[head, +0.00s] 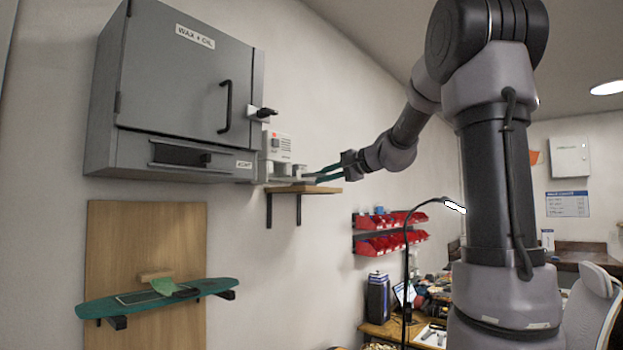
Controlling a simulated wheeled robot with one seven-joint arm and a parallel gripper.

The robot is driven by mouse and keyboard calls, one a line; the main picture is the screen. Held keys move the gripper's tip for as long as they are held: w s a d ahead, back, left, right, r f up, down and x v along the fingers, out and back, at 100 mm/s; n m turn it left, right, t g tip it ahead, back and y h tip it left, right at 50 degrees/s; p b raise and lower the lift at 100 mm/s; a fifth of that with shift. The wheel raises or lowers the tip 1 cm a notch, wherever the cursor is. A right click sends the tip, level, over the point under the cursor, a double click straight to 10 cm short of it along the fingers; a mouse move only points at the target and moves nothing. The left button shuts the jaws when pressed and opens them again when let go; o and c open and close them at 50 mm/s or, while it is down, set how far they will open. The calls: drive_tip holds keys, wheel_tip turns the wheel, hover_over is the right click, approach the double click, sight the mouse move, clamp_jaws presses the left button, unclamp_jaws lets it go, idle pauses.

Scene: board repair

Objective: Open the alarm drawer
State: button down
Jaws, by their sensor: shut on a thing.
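A small white alarm box (278,146) with a red mark and a dark grille is on the wall, right of the grey cabinet. Below it is the pale alarm drawer (283,170), just above a wooden shelf; how far it stands out is too small to tell. My gripper (318,177) reaches in from the right with its green fingers level, their tips at the right end of the drawer. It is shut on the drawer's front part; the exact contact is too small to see.
The wooden shelf (303,188) is close under my gripper. A green skateboard deck (215,286) rests on brackets below. Red bins (378,243) and a lamp stand right.

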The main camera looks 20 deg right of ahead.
drive_tip(key=c, duration=0.9)
unclamp_jaws()
drive_tip(key=v, duration=1)
drive_tip(key=shift+s+d, duration=0.2)
drive_tip(key=shift+s, duration=0.15)
drive_tip(key=s+a+f+n+g+h, duration=0.35)
drive_tip(key=s+a+f, duration=0.45)
drive_tip(key=s+f, duration=0.35)
drive_tip(key=s+f+n+h, duration=0.1)
drive_tip(key=s+f, duration=0.2)
drive_tip(key=s+f+n+g+h, duration=0.1)
drive_tip(key=s+f, duration=0.2)
drive_tip(key=s, duration=0.1)
drive_tip(key=s+f+n+g+h, duration=0.1)
drive_tip(key=s+f, duration=0.2)
drive_tip(key=shift+s+d+f+h, duration=0.15)
drive_tip(key=shift+s+f+h, duration=0.05)
drive_tip(key=shift+f+h, duration=0.15)
